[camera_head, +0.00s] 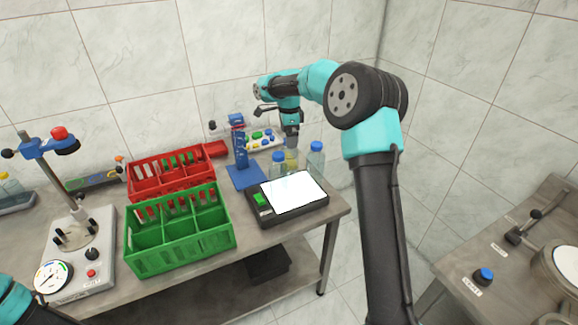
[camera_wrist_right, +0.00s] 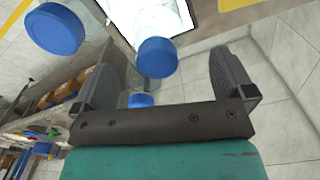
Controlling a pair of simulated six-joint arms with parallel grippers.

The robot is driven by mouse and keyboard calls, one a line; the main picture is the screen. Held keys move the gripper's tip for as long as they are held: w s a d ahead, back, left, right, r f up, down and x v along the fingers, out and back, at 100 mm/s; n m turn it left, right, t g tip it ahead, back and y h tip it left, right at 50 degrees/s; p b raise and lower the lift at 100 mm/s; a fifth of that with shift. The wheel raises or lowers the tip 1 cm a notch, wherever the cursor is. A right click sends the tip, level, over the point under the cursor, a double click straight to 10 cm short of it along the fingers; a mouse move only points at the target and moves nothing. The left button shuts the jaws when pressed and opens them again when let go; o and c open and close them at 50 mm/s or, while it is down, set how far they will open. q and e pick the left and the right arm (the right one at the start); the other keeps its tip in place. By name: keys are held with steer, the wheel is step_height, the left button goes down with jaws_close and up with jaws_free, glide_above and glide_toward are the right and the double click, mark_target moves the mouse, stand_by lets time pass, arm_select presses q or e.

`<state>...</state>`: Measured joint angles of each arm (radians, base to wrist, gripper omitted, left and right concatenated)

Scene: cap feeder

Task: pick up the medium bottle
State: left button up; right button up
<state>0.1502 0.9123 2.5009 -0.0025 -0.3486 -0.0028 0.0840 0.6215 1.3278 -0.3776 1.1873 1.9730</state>
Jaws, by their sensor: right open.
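Several clear bottles with blue caps stand on the bench's right end in the head view. One bottle (camera_head: 278,163) is left of my right gripper (camera_head: 291,140), and another bottle (camera_head: 316,160) is right of it. A bottle with yellowish contents (camera_head: 291,158) is directly below the gripper, its top hidden. I cannot tell for sure which is the medium one. In the right wrist view my gripper (camera_wrist_right: 166,68) is open, with a blue cap (camera_wrist_right: 157,57) showing between its fingers. A second cap (camera_wrist_right: 54,28) is at upper left, and a third (camera_wrist_right: 141,100) is partly hidden behind the gripper body.
A black device with a white lit plate (camera_head: 292,194) is in front of the bottles. A blue stand (camera_head: 243,174), a green crate (camera_head: 180,254) and a red crate (camera_head: 144,187) are to the left. A capping stand (camera_head: 75,262) is at far left. The bench's right edge is close.

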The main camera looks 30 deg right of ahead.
steer(key=shift+f, duration=0.1)
steer(key=shift+s+f, duration=0.15)
steer(key=shift+f, duration=2.35)
steer(key=shift+c, duration=0.4)
steer(key=c, duration=1.6)
